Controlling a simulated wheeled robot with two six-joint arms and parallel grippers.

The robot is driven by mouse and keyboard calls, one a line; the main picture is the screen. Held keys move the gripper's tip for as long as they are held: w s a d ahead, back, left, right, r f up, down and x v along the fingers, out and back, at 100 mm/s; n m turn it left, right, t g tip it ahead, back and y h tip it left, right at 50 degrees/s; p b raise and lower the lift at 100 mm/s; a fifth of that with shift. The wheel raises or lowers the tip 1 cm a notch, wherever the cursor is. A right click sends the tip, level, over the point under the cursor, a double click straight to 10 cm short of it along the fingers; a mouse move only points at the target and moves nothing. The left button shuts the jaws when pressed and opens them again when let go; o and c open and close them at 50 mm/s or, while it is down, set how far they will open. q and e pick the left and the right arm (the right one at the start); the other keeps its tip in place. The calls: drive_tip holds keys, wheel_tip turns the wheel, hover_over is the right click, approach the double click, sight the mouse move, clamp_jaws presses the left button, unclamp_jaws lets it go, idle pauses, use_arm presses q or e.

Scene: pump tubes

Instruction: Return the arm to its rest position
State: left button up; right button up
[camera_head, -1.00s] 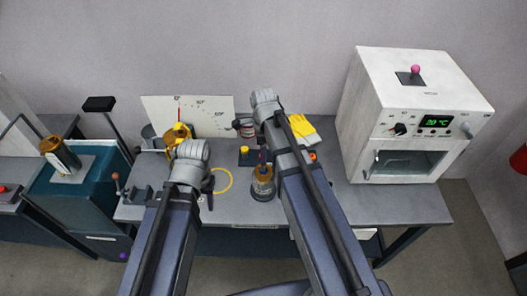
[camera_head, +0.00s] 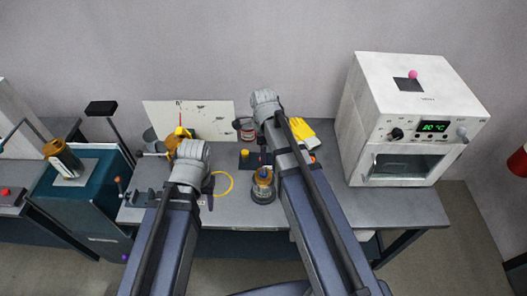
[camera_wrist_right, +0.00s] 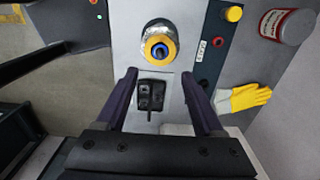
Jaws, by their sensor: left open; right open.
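My left arm reaches in from the lower left. Its gripper (camera_head: 208,190) hangs over the bench beside a yellow ring, partly hidden by its own wrist; its jaws are open. My right arm reaches over the bench, and its wrist mostly hides its gripper in the head view. In the right wrist view the right gripper (camera_wrist_right: 160,88) is open and empty, one finger on each side. A silver cylinder with a yellow collar and blue centre (camera_wrist_right: 159,45) stands just beyond the fingertips. A black fixture (camera_wrist_right: 149,97) shows between the fingers.
The bench (camera_head: 400,208) carries an oven (camera_head: 400,130) at right, yellow gloves (camera_head: 301,130), a red-labelled can (camera_head: 246,130), an amber-topped vessel (camera_head: 262,186) and the yellow ring (camera_head: 223,184). A teal machine (camera_head: 75,195) stands left. Bench space before the oven is clear.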

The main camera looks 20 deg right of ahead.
idle(0.4)
use_arm(q)
wheel_tip(320, 180, down, 4)
drive_tip(key=b, duration=0.3)
drive_tip(key=shift+r+b, duration=0.1)
drive_tip(key=shift+b, duration=0.25)
use_arm(e)
drive_tip(key=s+a+f+n, duration=0.1)
drive_tip(key=s+a+n, duration=0.2)
drive_tip(key=n, duration=0.5)
drive_tip(key=s+a+f+n, duration=0.1)
drive_tip(key=s+a+n, duration=0.3)
drive_tip(key=s+n, duration=0.2)
drive_tip(key=s+a+f+n+h, duration=0.1)
drive_tip(key=s+a+n, duration=0.2)
drive_tip(key=n, duration=0.8)
drive_tip(key=shift+s+a+f, duration=0.25)
drive_tip(key=shift+s+f, duration=0.05)
drive_tip(key=shift+s, duration=0.85)
